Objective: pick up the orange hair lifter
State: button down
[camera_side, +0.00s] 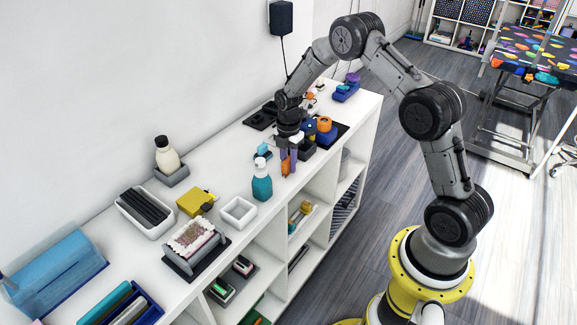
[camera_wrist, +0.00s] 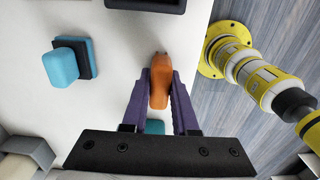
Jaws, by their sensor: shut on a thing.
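The orange hair lifter (camera_wrist: 160,75) is a rounded orange piece near the front edge of the white shelf top. In the wrist view it lies between the two purple fingers of my gripper (camera_wrist: 160,90), which are shut on its sides. In the side view the hair lifter (camera_side: 285,167) shows between the fingers of my gripper (camera_side: 287,160), which points down. I cannot tell whether it touches the surface. Its lower part is hidden in the wrist view.
Blue and orange items on a dark tray (camera_side: 342,131) stand behind. A white square tray (camera_side: 238,212) is farther left. The shelf edge is close.

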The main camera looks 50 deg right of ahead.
aim_at(288, 159)
dwell(0.3)
jog(key=shift+r, duration=0.55)
notch_tip(288, 159, up, 2)
jog(key=shift+r, duration=0.15)
jog(key=s+a+r, duration=0.4)
jog(key=s+r, duration=0.5)
jog(key=s, duration=0.4)
jog(key=shift+s+r, duration=0.25)
jog(key=shift+r, duration=0.05)
